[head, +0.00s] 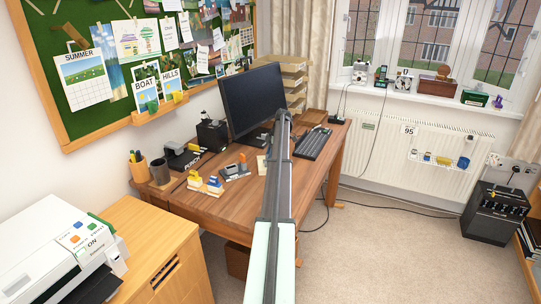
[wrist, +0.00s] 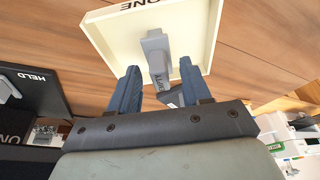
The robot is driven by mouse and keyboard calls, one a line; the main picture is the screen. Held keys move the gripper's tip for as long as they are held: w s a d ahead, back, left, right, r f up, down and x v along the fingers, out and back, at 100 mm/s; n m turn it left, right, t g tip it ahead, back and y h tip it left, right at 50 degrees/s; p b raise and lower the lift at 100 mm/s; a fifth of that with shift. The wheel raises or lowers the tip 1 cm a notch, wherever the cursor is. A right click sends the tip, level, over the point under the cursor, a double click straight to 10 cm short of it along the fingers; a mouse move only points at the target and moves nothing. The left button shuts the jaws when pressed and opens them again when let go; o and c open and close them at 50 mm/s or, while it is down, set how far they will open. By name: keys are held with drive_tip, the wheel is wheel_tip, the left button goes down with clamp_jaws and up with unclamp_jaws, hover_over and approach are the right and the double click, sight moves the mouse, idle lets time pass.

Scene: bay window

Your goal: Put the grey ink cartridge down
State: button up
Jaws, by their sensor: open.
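In the wrist view, my gripper (wrist: 160,80) is open, with its two blue fingers apart. The grey ink cartridge (wrist: 155,50) is on a cream tray (wrist: 199,22) and reaches back between the fingers. The tray's visible lettering reads "ONE", upside down. I cannot tell whether a finger touches the cartridge. A darker grey piece (wrist: 172,98) also shows between the fingers. In the head view, my arm hides the gripper, and only a bit of a cream tray (head: 262,165) shows beside it.
A black tray marked "HELD" (wrist: 40,82) has another grey piece (wrist: 9,84) on it. A printer (head: 50,245) stands on the cabinet at left.

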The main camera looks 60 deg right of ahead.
drive_tip(key=v, duration=1.2)
drive_tip(key=shift+r, duration=0.15)
drive_tip(key=shift+a, duration=0.1)
